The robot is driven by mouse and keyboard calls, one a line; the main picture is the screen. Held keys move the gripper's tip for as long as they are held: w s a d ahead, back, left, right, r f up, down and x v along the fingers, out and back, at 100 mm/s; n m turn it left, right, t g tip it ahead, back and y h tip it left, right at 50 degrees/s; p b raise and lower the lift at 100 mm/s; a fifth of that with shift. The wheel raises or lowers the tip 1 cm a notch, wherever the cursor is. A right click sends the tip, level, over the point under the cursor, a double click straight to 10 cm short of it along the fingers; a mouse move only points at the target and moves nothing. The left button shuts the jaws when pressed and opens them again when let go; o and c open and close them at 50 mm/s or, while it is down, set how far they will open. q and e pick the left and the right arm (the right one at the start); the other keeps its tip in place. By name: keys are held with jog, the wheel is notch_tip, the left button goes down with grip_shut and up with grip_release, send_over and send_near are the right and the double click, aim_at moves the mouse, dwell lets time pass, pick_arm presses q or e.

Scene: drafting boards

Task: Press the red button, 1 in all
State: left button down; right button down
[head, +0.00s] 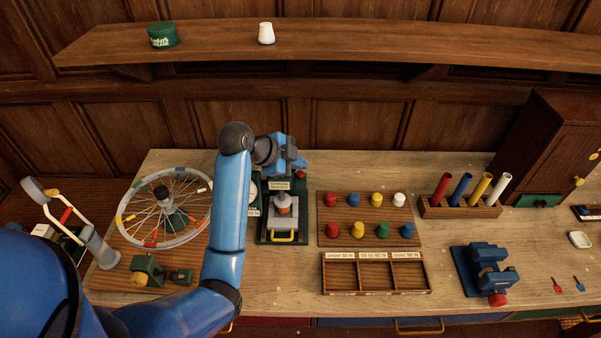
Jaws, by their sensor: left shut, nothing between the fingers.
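My left arm reaches up from the lower left and bends at the top. Its gripper (291,167) is shut and empty, above the back of a green tester (261,236) with a label, a grey block and a yellow handle. A small red part (301,163) shows at the gripper's right side; I cannot tell whether it is a button. An orange-red piece (284,209) sits on the tester's grey block, below the gripper and apart from it. No red part is clearly a button. My right gripper is not in view.
A spoked wheel (140,238) stands left of my arm. To the right are a board of coloured knobs (368,240), a three-compartment tray (376,291), a tube rack (460,211) and a blue vise (466,275) with a red end. Bare bench lies between the knobs and the vise.

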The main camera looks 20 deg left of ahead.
aim_at(298, 175)
pick_arm(q)
jog(key=shift+f, duration=0.2)
dwell(0.3)
jog(key=shift+f, duration=0.25)
jog(key=shift+f+b, duration=0.45)
jog(key=shift+b, duration=0.05)
dwell(0.8)
dwell(0.4)
jog(key=shift+r+p, duration=0.8)
jog(key=shift+r, duration=0.1)
jog(key=shift+r, duration=0.1)
notch_tip(298, 175, up, 5)
jog(key=p, duration=0.4)
dwell(0.7)
